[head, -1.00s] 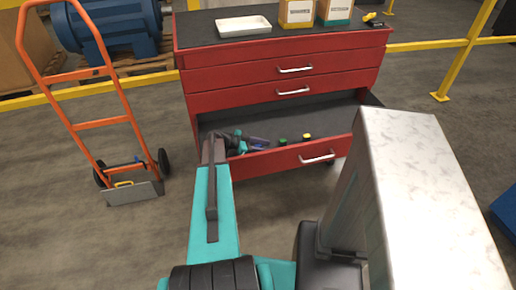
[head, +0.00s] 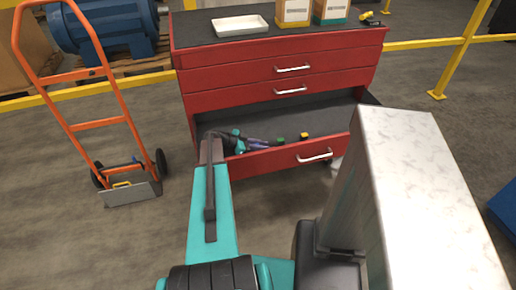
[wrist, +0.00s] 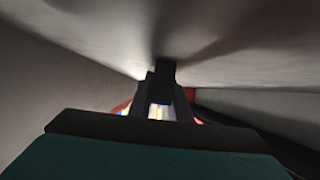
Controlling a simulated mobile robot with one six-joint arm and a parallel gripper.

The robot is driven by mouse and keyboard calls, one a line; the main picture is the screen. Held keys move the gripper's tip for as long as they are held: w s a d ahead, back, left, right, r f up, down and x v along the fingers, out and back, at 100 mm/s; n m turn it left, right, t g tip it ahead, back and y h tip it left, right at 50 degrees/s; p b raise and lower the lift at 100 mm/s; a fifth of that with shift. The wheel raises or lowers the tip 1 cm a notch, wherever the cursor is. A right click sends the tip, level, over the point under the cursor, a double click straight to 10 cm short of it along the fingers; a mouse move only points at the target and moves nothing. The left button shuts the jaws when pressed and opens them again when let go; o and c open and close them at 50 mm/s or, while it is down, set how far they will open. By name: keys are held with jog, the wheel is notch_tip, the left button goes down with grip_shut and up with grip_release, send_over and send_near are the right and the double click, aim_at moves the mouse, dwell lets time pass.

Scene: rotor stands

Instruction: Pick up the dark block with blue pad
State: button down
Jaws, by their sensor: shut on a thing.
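My gripper (head: 266,144) reaches into the open drawer from the left. In the wrist view its two dark fingers (wrist: 161,98) are shut on a dark block (wrist: 165,71) at their tips. No blue pad shows on the block in that view, as the face turned to me is dark. In the head view the fingers mostly cover the held block, and I cannot tell whether it touches the drawer floor.
The red cabinet's drawer (head: 315,153) is pulled out. A green-topped block (head: 280,140) and a yellow-topped block (head: 305,135) stand right of my gripper. A white tray (head: 240,25) and boxes sit on top. An orange hand truck (head: 98,125) stands left.

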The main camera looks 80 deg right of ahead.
jog(key=shift+r, duration=0.1)
notch_tip(320, 180, up, 10)
jog(key=b, duration=0.2)
dwell(0.6)
dwell(0.5)
